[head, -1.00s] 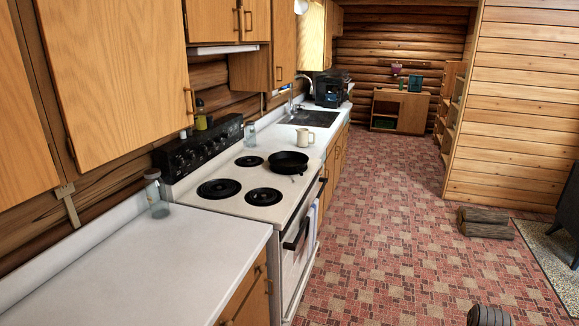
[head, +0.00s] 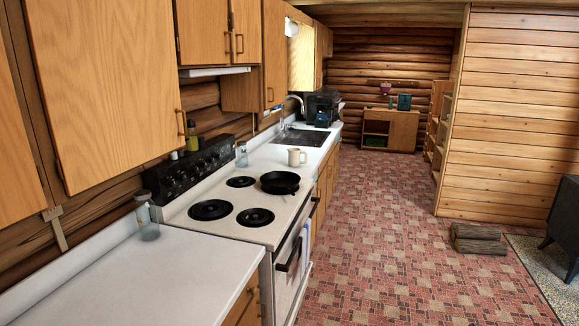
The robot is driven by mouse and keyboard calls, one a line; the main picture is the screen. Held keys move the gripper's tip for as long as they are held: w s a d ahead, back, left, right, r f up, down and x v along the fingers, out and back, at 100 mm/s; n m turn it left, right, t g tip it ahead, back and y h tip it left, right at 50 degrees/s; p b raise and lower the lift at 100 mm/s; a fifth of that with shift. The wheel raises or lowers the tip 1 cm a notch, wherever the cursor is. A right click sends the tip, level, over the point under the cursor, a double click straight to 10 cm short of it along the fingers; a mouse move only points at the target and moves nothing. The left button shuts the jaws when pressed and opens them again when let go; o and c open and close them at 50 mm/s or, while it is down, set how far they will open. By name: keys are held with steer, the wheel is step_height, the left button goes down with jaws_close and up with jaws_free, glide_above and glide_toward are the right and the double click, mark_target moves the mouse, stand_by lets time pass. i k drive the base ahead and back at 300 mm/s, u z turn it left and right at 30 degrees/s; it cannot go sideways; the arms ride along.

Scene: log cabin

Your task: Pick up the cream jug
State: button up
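The cream jug (head: 296,157) is small and cream-coloured, with a handle. It stands upright on the white counter just beyond the stove, before the sink (head: 303,136). The black pan (head: 280,182) on the stove's far right burner is nearer to me than the jug. My gripper is not in view, so I cannot see whether it is open or shut.
The white stove (head: 235,228) and near counter (head: 140,285) line the left side. A glass jar (head: 147,222) stands by the wall, and another (head: 242,156) behind the stove. Logs (head: 477,238) lie farther right.

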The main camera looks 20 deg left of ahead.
mark_target(294, 160)
steer(key=z, duration=0.25)
steer(key=i, duration=3.05)
steer(key=u, duration=0.45)
steer(key=i, duration=0.8)
steer(key=u, duration=0.6)
steer(key=i, duration=0.65)
steer(key=u, duration=0.75)
steer(key=i, duration=0.75)
steer(key=u, duration=0.45)
